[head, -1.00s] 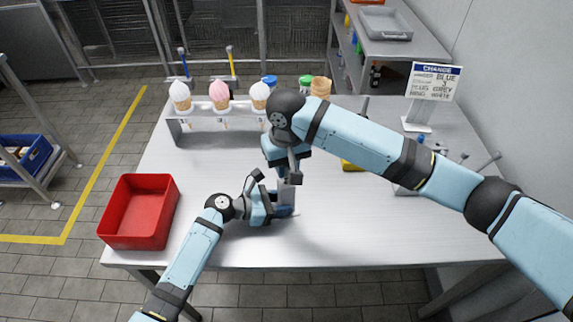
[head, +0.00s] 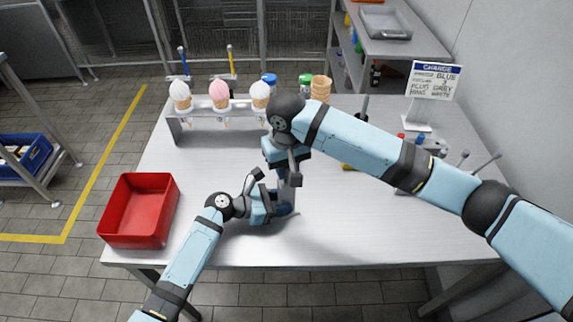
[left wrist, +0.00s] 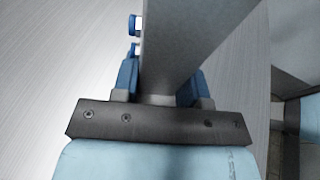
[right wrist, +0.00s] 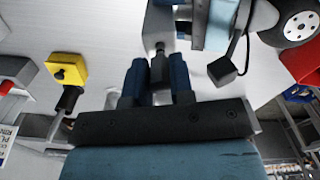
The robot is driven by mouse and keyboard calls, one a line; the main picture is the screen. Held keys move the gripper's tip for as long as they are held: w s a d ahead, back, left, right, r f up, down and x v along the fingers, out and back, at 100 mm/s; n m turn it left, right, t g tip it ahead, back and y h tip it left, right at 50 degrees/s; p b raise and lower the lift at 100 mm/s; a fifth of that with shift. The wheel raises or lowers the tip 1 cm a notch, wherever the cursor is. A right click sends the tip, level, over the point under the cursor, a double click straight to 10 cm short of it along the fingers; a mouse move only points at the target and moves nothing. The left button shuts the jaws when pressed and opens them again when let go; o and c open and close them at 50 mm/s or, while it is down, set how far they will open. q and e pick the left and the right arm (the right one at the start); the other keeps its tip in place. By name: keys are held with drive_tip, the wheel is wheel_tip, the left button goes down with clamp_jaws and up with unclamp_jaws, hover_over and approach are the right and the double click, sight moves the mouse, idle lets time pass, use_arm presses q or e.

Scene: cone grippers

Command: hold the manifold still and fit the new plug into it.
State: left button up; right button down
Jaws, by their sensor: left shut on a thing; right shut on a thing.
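The manifold is a grey block (left wrist: 190,45), standing above the table between the blue fingers of my left gripper (left wrist: 162,90). In the head view my left gripper (head: 283,205) is shut on it, low over the table's front middle. My right gripper (right wrist: 157,85) is shut on a dark grey plug (right wrist: 158,68). The plug's narrow end meets or nearly meets the manifold's face (right wrist: 157,22); I cannot tell how deep it sits. In the head view my right gripper (head: 290,178) hides the plug.
A red bin (head: 140,240) stands at the table's left. A rack (head: 220,133) of ice cream cones is behind. A yellow block with a black knob (right wrist: 68,70) lies to the right. A sign (head: 434,82) stands at the back right. The front right table is clear.

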drive_tip(key=shift+f, duration=1.15)
drive_tip(key=c, duration=0.9)
unclamp_jaws()
wheel_tip(320, 180, up, 12)
use_arm(q)
drive_tip(key=o, duration=1.3)
drive_tip(key=shift+o, duration=0.4)
